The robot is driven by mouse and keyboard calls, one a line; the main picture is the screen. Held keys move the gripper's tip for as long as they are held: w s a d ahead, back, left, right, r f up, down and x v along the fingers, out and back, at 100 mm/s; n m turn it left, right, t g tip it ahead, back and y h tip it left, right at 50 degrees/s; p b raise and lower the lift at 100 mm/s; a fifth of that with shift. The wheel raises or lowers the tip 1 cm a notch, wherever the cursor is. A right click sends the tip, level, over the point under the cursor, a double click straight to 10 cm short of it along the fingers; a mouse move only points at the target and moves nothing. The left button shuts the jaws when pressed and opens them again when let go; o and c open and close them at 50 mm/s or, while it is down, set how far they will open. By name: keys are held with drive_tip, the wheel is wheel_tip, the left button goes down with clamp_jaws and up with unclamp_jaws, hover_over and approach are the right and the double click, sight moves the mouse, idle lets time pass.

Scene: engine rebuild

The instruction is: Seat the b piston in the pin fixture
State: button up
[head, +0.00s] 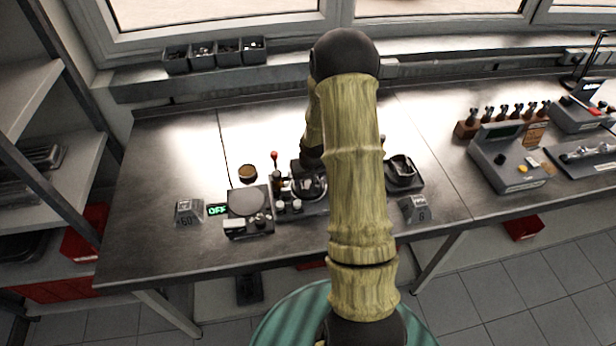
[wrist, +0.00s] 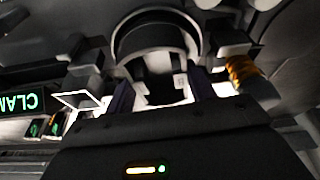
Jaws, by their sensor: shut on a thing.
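In the wrist view my gripper (wrist: 161,92) is shut on a round, hollow metal part, which I take for the b piston (wrist: 158,36). Its dark curved rim faces the camera between the fingers, and no letter on it is readable. In the head view the pin fixture (head: 289,206) stands on the bench left of my arm. A dark round form (head: 308,187) shows at the fixture, just under my wrist. Whether the piston rests in the fixture or hangs just above it, I cannot tell. My arm hides much of that spot.
A black holder (head: 404,172) stands right of my arm. In the wrist view a green display (wrist: 22,103) reads partly CLAM.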

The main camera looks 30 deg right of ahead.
idle(0.3)
drive_tip(key=o, duration=1.8)
drive_tip(key=shift+c, duration=0.2)
drive_tip(key=shift+r, duration=0.1)
drive_tip(key=shift+w+d+r+p, duration=0.1)
drive_tip(key=shift+r+p, duration=0.3)
drive_tip(key=shift+r, duration=0.05)
drive_tip(key=shift+r+p, duration=2)
drive_tip(key=shift+r, duration=0.65)
